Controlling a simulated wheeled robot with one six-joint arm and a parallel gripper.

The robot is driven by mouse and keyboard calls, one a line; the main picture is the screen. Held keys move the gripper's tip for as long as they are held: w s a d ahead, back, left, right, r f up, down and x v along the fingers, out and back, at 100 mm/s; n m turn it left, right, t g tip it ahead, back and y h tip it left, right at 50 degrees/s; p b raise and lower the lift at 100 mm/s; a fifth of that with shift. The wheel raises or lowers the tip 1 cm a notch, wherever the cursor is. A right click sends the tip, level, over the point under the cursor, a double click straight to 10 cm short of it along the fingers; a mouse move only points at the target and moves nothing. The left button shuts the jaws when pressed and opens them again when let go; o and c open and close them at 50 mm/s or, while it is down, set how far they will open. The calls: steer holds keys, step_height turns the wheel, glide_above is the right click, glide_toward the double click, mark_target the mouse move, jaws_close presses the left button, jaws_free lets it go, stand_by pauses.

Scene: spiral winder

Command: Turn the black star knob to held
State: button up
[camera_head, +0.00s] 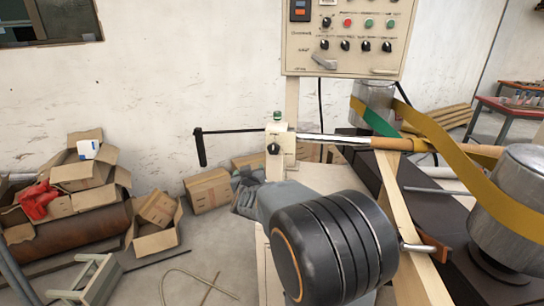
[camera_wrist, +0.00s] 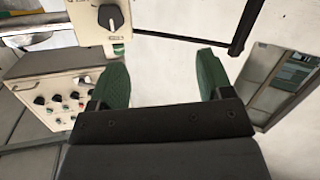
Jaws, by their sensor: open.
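The black star knob (camera_head: 273,148) is a small dark knob on the front of a cream block (camera_head: 281,166) beside the shaft in the head view. In the wrist view the black knob (camera_wrist: 111,17) is on a cream plate at the top left, with its pointer towards the plate's lower edge. My gripper (camera_wrist: 160,78) is open, with two green fingers apart and nothing between them. The knob is outside the fingers, above the left one in that picture. My gripper is not visible in the head view, where my dark arm link covers the lower middle.
A black crank handle (camera_head: 202,148) sticks out left of the block. A cream control panel (camera_head: 345,38) with several knobs and buttons hangs behind it. A yellow strip (camera_head: 450,165) runs to the shaft at the right. Cardboard boxes (camera_head: 85,178) crowd the left floor.

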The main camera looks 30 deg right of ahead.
mark_target(273, 150)
steer(key=w+d+h, duration=0.1)
steer(key=w+d, duration=0.2)
steer(key=d, duration=0.2)
steer(key=w+d+m+h, duration=0.1)
steer(key=w+d+h, duration=0.1)
steer(key=d, duration=0.3)
steer(key=w+d+m+g+h+p, duration=0.1)
steer(key=w+d, duration=0.3)
steer(key=d, duration=0.1)
steer(key=shift+w+d+f+h, duration=0.2)
steer(key=shift+w+h, duration=0.2)
steer(key=c, duration=0.9)
